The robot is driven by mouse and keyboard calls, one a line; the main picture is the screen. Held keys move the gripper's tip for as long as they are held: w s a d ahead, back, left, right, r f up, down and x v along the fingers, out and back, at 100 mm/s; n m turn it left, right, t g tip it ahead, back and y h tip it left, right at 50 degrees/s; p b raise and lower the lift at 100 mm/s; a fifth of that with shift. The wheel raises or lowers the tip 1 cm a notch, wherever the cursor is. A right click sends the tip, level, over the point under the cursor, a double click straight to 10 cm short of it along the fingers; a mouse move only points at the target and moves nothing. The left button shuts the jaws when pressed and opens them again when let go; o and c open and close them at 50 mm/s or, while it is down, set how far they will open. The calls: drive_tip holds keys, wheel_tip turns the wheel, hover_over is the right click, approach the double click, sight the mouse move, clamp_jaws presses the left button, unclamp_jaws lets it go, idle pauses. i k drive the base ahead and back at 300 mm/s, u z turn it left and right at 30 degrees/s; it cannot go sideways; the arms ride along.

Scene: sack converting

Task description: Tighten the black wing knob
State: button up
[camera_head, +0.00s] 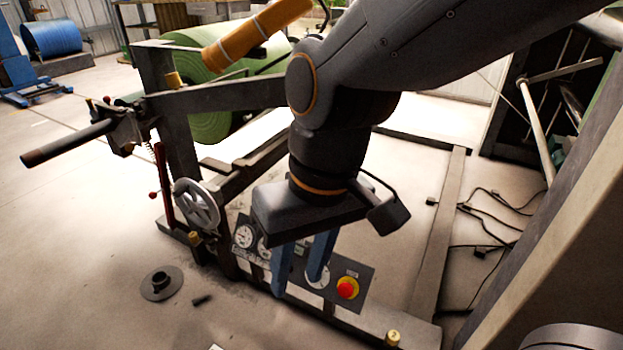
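I cannot make out the black wing knob for certain. A dark clamp-like fitting (128,128) sits around the bar at the left end of the machine frame, but its details are too small to tell a wing shape. My gripper (298,284) points down in front of the gauge panel (262,262). Its two blue fingers are apart with nothing visible between them, so it is open. The gripper hides part of the panel and its gauges.
A grey handwheel (197,206) stands left of the panel, and a red stop button (347,288) is on its right. A black flanged disc (161,283) and a small dark piece (202,300) lie on the floor. A green roll (208,118) is behind. Cables (490,215) lie right.

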sight(212, 243)
drive_tip(key=k, duration=0.5)
drive_tip(key=z, duration=2.5)
drive_tip(key=k, duration=1.65)
drive_tip(key=u, duration=2.25)
drive_tip(key=i, duration=0.5)
